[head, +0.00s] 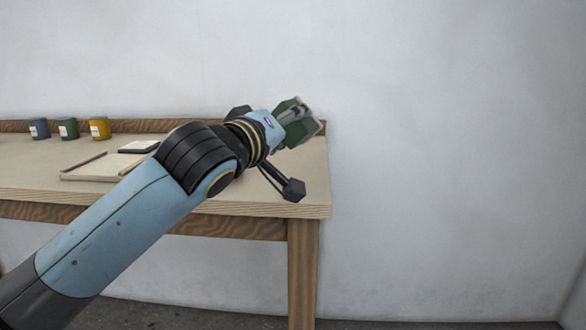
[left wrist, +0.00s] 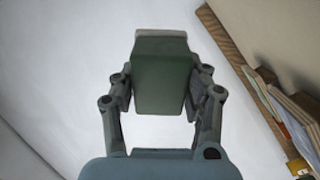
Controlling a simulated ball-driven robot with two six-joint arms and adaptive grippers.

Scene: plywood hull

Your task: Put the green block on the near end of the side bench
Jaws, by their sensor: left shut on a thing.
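The green block (head: 302,133) is in my left gripper (head: 298,118), over or just beyond the right end of the side bench (head: 260,200) in the head view. The fingers partly cover it there. In the left wrist view the green block (left wrist: 164,82) fills the space between the two fingers, which are shut on its sides. I cannot tell exactly how high the block is above the bench top; no contact with it shows. My right gripper is in neither view.
A blue can (head: 39,128), a green can (head: 67,128) and a yellow can (head: 99,128) stand at the bench's back left. A shallow wooden tray (head: 85,178) and a dark flat item (head: 139,147) lie nearer. The bench's right part looks clear; a pale wall stands behind.

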